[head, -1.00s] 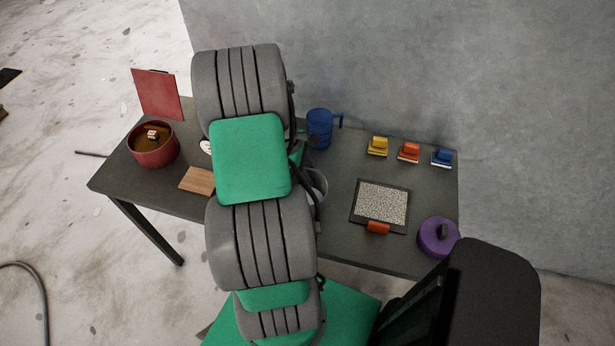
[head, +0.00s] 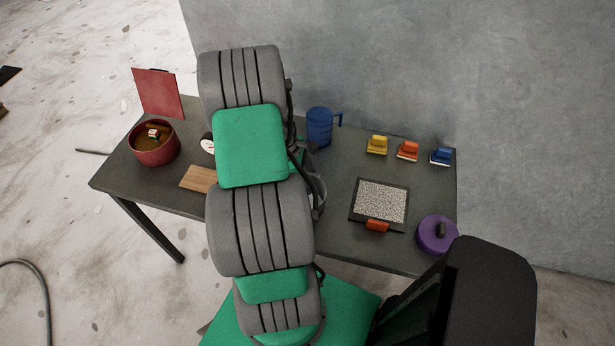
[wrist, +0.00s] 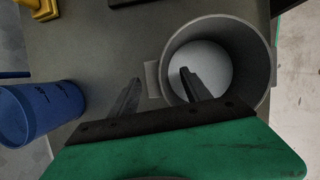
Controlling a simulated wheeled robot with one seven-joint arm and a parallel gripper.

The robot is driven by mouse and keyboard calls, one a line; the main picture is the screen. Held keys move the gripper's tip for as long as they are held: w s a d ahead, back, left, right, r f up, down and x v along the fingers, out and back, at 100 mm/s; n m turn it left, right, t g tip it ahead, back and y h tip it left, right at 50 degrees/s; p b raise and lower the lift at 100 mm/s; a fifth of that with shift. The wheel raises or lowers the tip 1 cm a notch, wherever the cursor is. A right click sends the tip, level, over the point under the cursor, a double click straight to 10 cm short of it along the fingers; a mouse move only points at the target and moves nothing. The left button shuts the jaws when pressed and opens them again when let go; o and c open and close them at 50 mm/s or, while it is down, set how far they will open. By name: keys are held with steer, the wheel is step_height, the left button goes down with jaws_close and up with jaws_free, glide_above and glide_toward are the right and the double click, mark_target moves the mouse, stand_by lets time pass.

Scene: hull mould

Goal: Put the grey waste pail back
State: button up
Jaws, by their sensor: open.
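The grey waste pail (wrist: 262,50) stands on the table with its open mouth facing up in the wrist view, right of centre. Its inside looks empty and pale at the bottom. A small tab sticks out from its left rim. My gripper (wrist: 160,76) is open. One finger shows over the pail's mouth and the other outside its left wall, with the tab between them. I cannot tell how far the fingers are above the rim. In the head view the pail (head: 319,192) is mostly hidden behind my arm, and the gripper is hidden there.
A blue jug (head: 319,127) stands close behind the pail. A framed grey abrasive panel (head: 381,201), a purple round container (head: 438,234) and three coloured blocks (head: 408,151) are to the right. A red pot (head: 154,155) and wooden board (head: 198,179) are left.

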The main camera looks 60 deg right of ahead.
steer(key=b+v, duration=0.2)
steer(key=v, duration=1)
steer(key=w+a+r+m+t+h, duration=0.1)
steer(key=w+a+r+t, duration=0.1)
steer(key=w+a+r, duration=0.35)
steer(key=w+a+r+t, duration=0.2)
steer(key=w+a, duration=0.5)
steer(key=a, duration=0.1)
steer(key=a+r+m+t+y, duration=0.1)
steer(key=a+r+t, duration=0.1)
steer(key=a, duration=0.9)
steer(key=a+r+m+t+y, duration=0.1)
steer(key=a+r+t, duration=0.1)
steer(key=a, duration=1)
steer(key=shift+w+a+r+y, duration=0.15)
steer(key=shift+a+r+y, duration=0.15)
steer(key=shift+r, duration=0.6)
steer(key=shift+d, duration=0.1)
